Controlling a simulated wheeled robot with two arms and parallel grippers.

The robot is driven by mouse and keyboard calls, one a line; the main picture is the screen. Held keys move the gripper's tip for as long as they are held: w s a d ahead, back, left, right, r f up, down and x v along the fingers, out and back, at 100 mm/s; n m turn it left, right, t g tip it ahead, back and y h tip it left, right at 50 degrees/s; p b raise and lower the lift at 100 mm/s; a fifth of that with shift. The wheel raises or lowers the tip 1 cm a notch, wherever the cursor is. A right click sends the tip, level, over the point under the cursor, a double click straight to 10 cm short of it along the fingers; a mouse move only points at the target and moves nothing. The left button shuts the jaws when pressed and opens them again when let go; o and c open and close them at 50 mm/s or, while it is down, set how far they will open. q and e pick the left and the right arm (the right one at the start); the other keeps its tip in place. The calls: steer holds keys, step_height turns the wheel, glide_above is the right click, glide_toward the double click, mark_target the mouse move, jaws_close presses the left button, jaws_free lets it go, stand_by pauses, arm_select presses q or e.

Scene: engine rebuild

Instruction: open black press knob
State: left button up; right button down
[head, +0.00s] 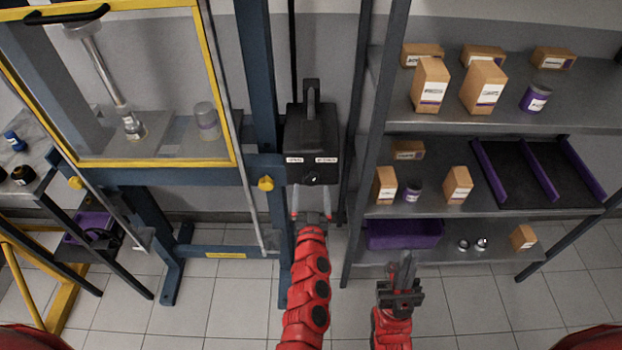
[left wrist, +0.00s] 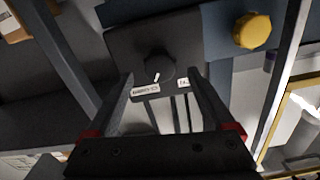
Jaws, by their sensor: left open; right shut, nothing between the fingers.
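The black press knob (head: 312,180) is a small round dial with a white mark, low on the front of the black pump box (head: 308,130). Two white labels sit by it. In the left wrist view the knob (left wrist: 158,66) shows beyond and between the fingertips, and its white mark points down toward the labels. My left gripper (head: 311,198) is open just below and in front of the knob, and its fingers (left wrist: 160,78) are apart with nothing between them. Whether a finger touches the box cannot be told. My right gripper (head: 405,262) is shut and empty, lower and to the right.
The blue press frame (head: 262,95) with its yellow-edged guard (head: 150,163) stands left of the box. A yellow knob (head: 265,183) sticks out of it close by, also in the left wrist view (left wrist: 252,30). Shelves (head: 470,210) with boxes stand right. Tiled floor is clear in front.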

mark_target(311, 182)
arm_select(q)
steer(key=shift+w+p, duration=0.35)
steer(key=shift+w, duration=1.95)
steer(key=shift+c, duration=0.2)
